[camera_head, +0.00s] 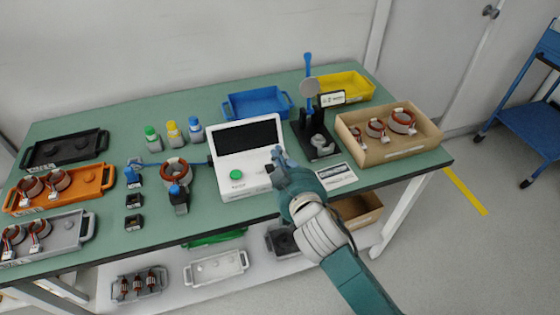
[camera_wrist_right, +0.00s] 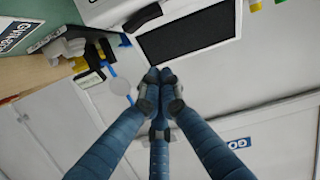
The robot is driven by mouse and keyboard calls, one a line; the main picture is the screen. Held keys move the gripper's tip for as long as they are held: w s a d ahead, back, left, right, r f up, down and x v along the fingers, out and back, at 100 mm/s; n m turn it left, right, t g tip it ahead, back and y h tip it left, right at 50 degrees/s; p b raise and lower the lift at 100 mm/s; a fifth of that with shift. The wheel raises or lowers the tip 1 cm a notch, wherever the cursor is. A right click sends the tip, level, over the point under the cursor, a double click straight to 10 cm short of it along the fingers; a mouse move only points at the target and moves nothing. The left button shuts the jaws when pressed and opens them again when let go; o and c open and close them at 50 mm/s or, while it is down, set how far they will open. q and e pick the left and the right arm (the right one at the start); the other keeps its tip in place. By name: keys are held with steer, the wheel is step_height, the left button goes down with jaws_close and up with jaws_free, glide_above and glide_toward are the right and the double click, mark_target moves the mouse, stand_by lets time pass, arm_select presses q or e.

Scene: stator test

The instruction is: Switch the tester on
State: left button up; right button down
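The tester (camera_head: 248,155) is a white box on the green table, with a dark blank screen (camera_head: 247,138) and a round green button (camera_head: 236,174) at the front left. My right gripper (camera_head: 277,153) is at the right side of the tester's front, over a small dark part there that it partly hides. In the right wrist view the blue fingers (camera_wrist_right: 159,74) are together at the tips with nothing between them, just below the dark screen (camera_wrist_right: 186,32). I cannot tell whether they touch the tester. My left gripper is not in view.
A stator (camera_head: 174,171) with blue clips sits left of the tester. A black stand (camera_head: 318,145) and a cardboard box of stators (camera_head: 386,158) are to the right. Blue (camera_head: 228,108) and yellow (camera_head: 366,86) bins stand behind.

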steer(key=shift+w+d+f, duration=0.1)
steer(key=shift+w+f, duration=0.15)
steer(key=shift+f, duration=0.85)
steer(key=shift+w+f, duration=0.25)
steer(key=shift+f, duration=0.8)
